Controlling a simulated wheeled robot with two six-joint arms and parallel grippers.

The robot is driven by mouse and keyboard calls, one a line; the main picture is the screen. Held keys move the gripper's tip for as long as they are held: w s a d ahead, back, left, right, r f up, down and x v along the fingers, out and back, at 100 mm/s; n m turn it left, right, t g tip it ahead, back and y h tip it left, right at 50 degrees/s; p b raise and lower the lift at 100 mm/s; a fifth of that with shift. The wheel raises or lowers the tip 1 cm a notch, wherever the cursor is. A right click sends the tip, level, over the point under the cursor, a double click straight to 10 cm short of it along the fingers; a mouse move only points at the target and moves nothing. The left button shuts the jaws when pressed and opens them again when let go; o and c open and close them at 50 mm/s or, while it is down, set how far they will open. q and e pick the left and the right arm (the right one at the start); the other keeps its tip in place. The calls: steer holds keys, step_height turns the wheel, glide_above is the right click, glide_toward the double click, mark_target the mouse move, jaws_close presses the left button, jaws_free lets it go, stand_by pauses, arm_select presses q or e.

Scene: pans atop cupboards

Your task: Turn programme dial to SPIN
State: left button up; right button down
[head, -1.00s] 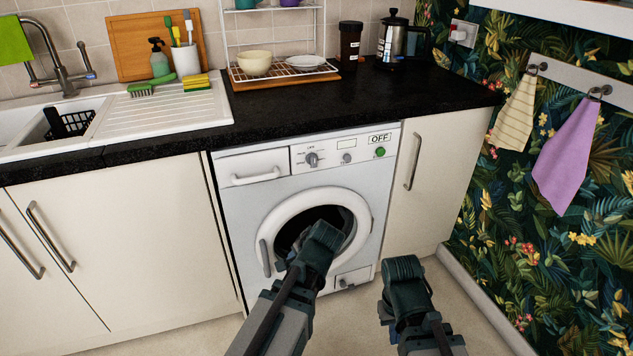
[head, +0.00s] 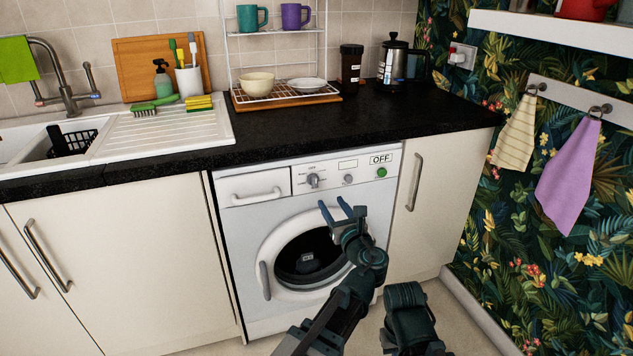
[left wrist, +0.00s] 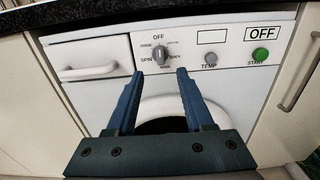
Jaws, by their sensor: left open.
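The grey programme dial (head: 313,181) sits on the white washing machine's front panel (head: 226,230). In the left wrist view the dial (left wrist: 159,54) has OFF printed above it and SPIN to its lower left. Its grip bar looks roughly upright, and the display (left wrist: 262,33) reads OFF. My left gripper (head: 333,204) is open and empty in front of the machine, below and slightly right of the dial. In the left wrist view its fingertips (left wrist: 160,73) lie either side of and just below the dial, apart from it. My right arm shows low in the head view, but its jaws are hidden.
A TEMP knob (left wrist: 211,58) and green START button (left wrist: 260,55) are right of the dial. The drawer handle (left wrist: 88,72) juts out to its left. The black worktop (head: 290,133) overhangs above. The round door (head: 262,250) is below.

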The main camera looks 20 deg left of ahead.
mark_target(316, 180)
arm_select(q)
steer(key=x, duration=1.3)
steer(key=shift+a, duration=0.15)
jaws_close()
